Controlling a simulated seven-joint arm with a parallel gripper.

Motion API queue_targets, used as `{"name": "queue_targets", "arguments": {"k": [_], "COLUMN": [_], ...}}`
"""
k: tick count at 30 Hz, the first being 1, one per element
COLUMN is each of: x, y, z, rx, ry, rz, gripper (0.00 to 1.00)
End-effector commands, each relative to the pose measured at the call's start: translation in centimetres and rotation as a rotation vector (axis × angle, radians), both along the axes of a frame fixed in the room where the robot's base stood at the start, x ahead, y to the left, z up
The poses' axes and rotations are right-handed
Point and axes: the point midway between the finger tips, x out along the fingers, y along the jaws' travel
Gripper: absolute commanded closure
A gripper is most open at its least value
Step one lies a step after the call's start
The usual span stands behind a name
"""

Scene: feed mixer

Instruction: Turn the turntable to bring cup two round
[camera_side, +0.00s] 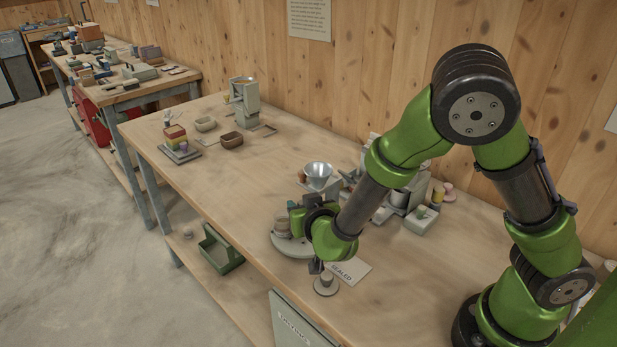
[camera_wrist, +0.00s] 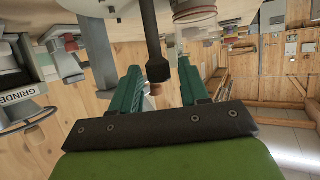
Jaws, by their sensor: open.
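The turntable (camera_side: 288,246) is a pale round disc near the front edge of the bench, partly hidden by my arm in the side view. A tan cup (camera_side: 281,227) stands at its left side; I cannot read a number on it. My gripper (camera_wrist: 160,66) is open, its two green fingers spread. A dark post with a thick end (camera_wrist: 155,62) shows in the gap between the fingertips in the wrist view; I cannot tell if they touch it. A clear cup (camera_wrist: 194,16) is close beyond the right finger. In the side view my gripper (camera_side: 298,213) is low beside the turntable.
A metal funnel (camera_side: 318,174) stands behind the turntable. A card marked SEALED (camera_side: 351,271) and a small knob on a round base (camera_side: 326,284) lie in front. A grinder (camera_wrist: 18,95) is at the wrist view's left. The bench's middle is clear (camera_side: 245,180).

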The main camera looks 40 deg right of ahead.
Motion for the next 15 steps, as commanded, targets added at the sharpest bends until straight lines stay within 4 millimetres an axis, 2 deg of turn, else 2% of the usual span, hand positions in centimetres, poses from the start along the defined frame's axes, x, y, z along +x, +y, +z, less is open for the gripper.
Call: {"name": "queue_targets", "arguments": {"k": [15], "x": [0.42], "y": [0.21], "z": [0.06], "rx": [0.001], "ry": [-0.007], "rz": [-0.405], "gripper": [0.48]}}
